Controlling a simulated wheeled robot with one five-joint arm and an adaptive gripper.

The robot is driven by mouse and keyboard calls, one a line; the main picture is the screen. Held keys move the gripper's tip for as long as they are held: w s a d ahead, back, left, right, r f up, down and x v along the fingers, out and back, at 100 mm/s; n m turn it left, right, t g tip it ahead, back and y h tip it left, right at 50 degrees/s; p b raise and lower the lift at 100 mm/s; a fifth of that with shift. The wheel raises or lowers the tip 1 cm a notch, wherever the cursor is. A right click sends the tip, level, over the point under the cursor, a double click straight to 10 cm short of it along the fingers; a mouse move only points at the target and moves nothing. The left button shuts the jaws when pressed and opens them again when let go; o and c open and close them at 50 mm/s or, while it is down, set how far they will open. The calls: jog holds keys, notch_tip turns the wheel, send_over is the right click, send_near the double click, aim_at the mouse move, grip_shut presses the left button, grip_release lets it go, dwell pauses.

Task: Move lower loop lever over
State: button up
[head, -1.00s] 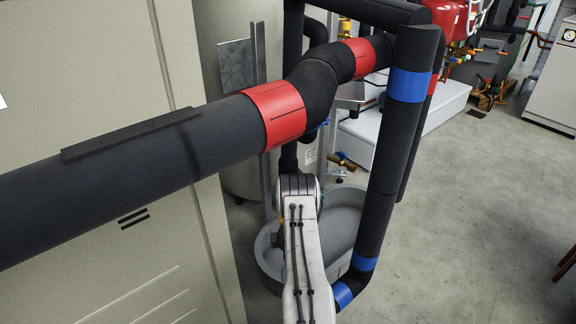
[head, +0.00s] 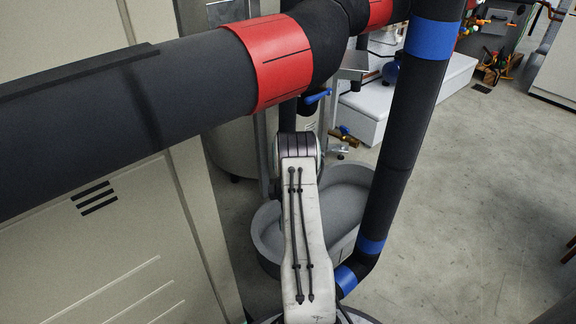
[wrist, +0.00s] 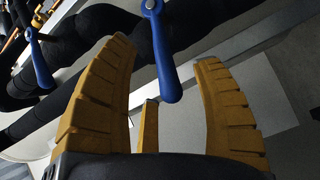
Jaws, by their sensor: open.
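In the wrist view, a blue lever (wrist: 160,50) hangs down from a dark pipe. A second blue lever (wrist: 40,60) is on another dark pipe at the left. I cannot tell which one is the lower loop lever. In the head view, a blue lever (head: 317,96) shows under the red-banded black pipe (head: 280,62). My gripper is hidden there behind my arm.
A blue-banded black pipe (head: 398,150) stands right of my arm. A grey tub (head: 345,205) sits on the floor behind the arm. A beige cabinet (head: 120,250) fills the left. Open concrete floor (head: 470,220) lies to the right.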

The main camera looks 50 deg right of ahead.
jog(key=shift+b+x, duration=0.35)
jog(key=shift+x, duration=1.05)
jog(key=shift+o, duration=0.2)
grip_shut()
